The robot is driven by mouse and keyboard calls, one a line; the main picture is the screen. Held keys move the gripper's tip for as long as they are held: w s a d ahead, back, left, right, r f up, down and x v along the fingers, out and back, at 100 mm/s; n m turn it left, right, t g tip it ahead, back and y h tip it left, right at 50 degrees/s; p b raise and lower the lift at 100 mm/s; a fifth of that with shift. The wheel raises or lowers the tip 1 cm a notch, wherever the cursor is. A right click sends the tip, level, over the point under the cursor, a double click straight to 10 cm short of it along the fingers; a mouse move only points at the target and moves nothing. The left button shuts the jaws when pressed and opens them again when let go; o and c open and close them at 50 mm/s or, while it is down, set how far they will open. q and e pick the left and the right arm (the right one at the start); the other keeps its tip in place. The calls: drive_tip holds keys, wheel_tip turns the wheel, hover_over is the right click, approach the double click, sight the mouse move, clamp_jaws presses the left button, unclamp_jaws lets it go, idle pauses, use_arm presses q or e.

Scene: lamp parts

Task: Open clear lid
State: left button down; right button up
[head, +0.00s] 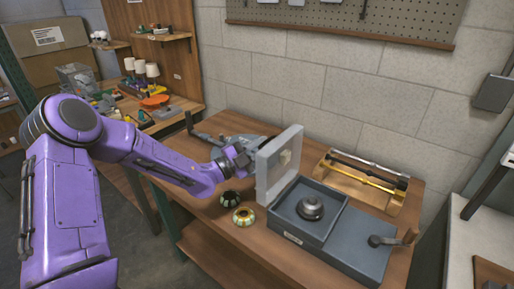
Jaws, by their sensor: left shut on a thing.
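The clear lid (279,163) has a pale grey frame and stands roughly upright at the left edge of a dark grey box (290,228). The box is open at the top, and a dark round metal part (311,207) sits inside it. My purple left arm reaches in from the left. My left gripper (250,160) is at the lid's left side, shut on the lid; its fingertips are partly hidden by the lid. My right gripper is not in view.
Two round patterned parts, one dark (230,198) and one yellow-green (244,216), lie on the wooden table left of the box. A wooden rack with rods (365,180) stands behind it. A lever handle (395,239) is at the box unit's right. A pegboard wall is behind.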

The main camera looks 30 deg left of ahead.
use_arm(q)
drive_tip(key=shift+a+r, duration=0.1)
drive_tip(key=c, duration=1.2)
unclamp_jaws()
drive_tip(key=shift+o, duration=0.2)
drive_tip(key=b+v, duration=0.3)
drive_tip(key=v, duration=0.7)
drive_tip(key=shift+s, duration=0.15)
